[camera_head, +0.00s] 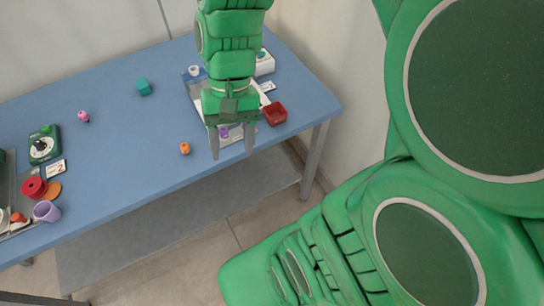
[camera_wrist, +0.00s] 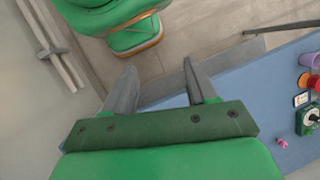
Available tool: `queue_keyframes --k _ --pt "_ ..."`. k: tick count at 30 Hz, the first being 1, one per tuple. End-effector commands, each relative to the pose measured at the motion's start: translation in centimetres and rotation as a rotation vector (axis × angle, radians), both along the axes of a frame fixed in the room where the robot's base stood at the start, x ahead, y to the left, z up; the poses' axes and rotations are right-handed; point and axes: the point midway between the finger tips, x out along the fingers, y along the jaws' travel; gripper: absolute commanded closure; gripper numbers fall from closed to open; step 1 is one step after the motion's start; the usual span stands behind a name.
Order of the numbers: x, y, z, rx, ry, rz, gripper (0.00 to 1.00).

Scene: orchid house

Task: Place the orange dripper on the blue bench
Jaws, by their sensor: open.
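The orange dripper (camera_head: 185,148) is a small rounded piece resting on the blue bench (camera_head: 110,165), near its front edge. I do not see it in the wrist view. My gripper (camera_head: 231,153) is open, with nothing between its fingers, and appears to the right of the orange dripper in the head view. Its two grey fingers (camera_wrist: 159,68) spread apart in the wrist view, over the bench's edge and the floor. The bench (camera_wrist: 240,95) shows there on the right. My arm hides part of a tray behind the gripper.
A tray (camera_head: 190,78) with small items, including a purple piece (camera_head: 223,132), lies behind my gripper. A red box (camera_head: 275,114) is right of it. The bench middle is clear.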

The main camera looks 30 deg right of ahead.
Motion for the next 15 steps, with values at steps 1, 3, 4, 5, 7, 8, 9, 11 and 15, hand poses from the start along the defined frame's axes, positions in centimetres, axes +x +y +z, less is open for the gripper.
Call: queue_keyframes --k 1,3,4,5,7,8,9,11,15 --pt "-0.8 -0.3 0.2 -0.016 -0.019 0.02 0.43" --pt "-1.9 -0.8 0.4 -0.04 -0.045 0.05 0.43" --pt "-2.3 -1.0 0.5 -0.05 -0.056 0.063 0.43" --pt "-2.7 -1.2 0.6 -0.059 -0.067 0.075 0.43" --pt "-3.7 -1.7 0.8 -0.081 -0.094 0.104 0.43" --pt "-4.1 -2.0 1.0 -0.092 -0.106 0.115 0.43" --pt "-4.6 -2.3 1.0 -0.104 -0.12 0.131 0.43" --pt "-5.4 -2.7 1.1 -0.123 -0.139 0.153 0.43" --pt "-6.8 -3.8 1.4 -0.161 -0.175 0.189 0.43"
